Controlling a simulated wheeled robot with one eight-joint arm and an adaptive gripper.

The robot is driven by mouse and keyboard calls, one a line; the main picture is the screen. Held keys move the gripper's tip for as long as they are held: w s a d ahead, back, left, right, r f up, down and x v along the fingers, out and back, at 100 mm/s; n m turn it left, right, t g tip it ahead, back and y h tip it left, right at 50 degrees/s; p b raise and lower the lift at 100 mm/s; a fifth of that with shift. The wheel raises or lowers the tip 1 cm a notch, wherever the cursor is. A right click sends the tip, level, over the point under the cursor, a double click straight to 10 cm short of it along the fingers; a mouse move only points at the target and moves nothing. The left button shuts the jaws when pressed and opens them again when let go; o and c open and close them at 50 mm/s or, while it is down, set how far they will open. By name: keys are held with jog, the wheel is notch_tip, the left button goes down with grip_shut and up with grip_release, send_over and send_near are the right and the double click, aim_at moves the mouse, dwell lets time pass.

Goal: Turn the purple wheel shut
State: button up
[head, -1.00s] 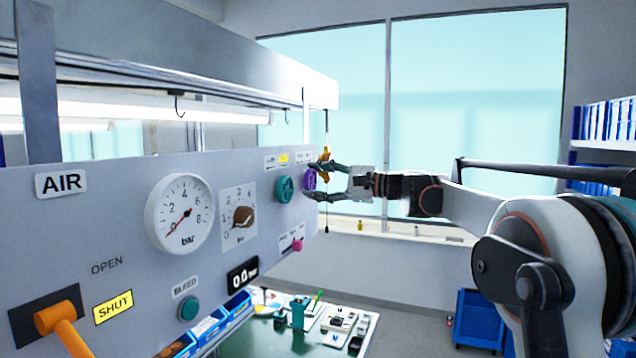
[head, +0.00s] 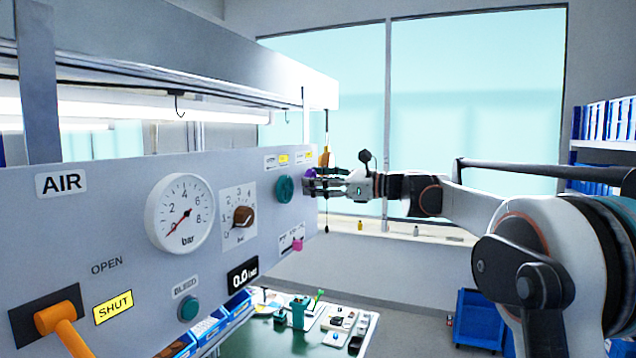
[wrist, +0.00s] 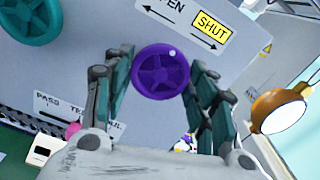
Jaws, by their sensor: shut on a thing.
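The purple wheel (wrist: 160,72) is on the grey panel, between my gripper's two fingers in the wrist view. In the head view only a bit of the wheel (head: 310,172) shows past my fingers. My gripper (head: 316,183) is shut on the wheel; in the wrist view my gripper (wrist: 162,80) has one finger at each side of its rim. A pale dot sits on the rim's upper right. Above the wheel is an OPEN label with a yellow SHUT plate (wrist: 211,30), with arrows pointing opposite ways.
A teal wheel (head: 284,189) is left of the purple one. A pink slider knob (head: 297,244) lies below. An orange lamp (wrist: 282,108) hangs close to the right of my fingers in the wrist view. A bench with small parts (head: 240,342) stands below the panel.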

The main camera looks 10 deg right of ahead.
jog(key=shift+f+m, duration=0.1)
jog(key=shift+m, duration=0.4)
jog(key=o, duration=1)
jog(key=shift+o, duration=0.2)
jog(key=v, duration=1.2)
